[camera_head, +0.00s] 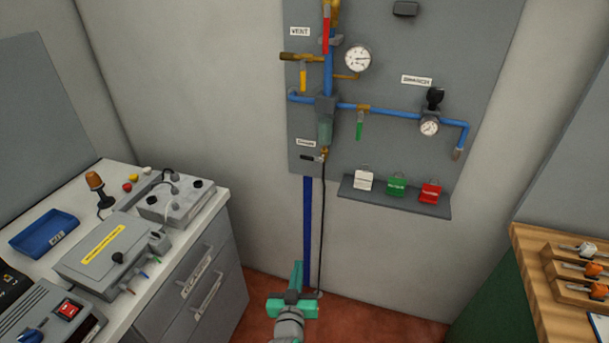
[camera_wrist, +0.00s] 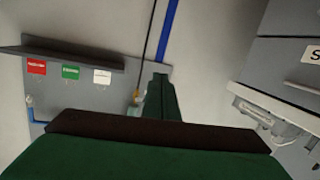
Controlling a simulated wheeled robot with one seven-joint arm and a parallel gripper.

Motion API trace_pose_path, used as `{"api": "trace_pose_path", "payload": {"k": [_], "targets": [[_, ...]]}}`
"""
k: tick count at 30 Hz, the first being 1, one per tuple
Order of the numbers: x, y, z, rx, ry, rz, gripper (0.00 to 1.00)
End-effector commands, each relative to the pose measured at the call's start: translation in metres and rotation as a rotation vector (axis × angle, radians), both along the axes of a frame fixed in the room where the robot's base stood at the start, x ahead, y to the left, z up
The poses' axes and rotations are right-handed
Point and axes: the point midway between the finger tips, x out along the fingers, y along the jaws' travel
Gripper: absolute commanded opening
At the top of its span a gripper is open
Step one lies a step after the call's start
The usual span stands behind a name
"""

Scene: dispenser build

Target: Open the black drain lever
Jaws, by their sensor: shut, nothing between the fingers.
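The black drain lever (camera_head: 307,157) is a small dark handle at the lower left of the grey wall panel. It points left from a brass valve (camera_head: 322,154), under a small label and below the green-grey bowl (camera_head: 325,131). My gripper (camera_head: 298,268) is green, shut and empty. In the head view it appears well below the lever, apart from it. In the wrist view the shut fingers (camera_wrist: 160,82) point toward the wall, and the picture is turned upside down. A small brassy part (camera_wrist: 136,98) shows beside the fingers; the lever cannot be made out there.
A shelf (camera_head: 394,196) with white, green and red padlock-like items stands right of the valve. A black hose (camera_head: 322,225) and blue pipe (camera_head: 307,230) run down the wall. A bench (camera_head: 225,198) with devices is left; a wooden-topped bench (camera_head: 525,240) is right.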

Motion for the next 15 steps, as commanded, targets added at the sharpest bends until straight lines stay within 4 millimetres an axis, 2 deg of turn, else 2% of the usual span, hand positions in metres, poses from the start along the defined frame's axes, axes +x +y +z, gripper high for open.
{"api": "trace_pose_path", "payload": {"k": [1, 6, 12, 15], "targets": [[0.023, 0.003, 0.017, 0.002, -0.016, -0.013, 0.0], [0.085, 0.007, 0.069, 0.013, -0.044, -0.067, 0.0], [0.145, 0.012, 0.143, 0.037, -0.081, -0.14, 0.0], [0.167, 0.014, 0.178, 0.053, -0.096, -0.172, 0.0]]}}
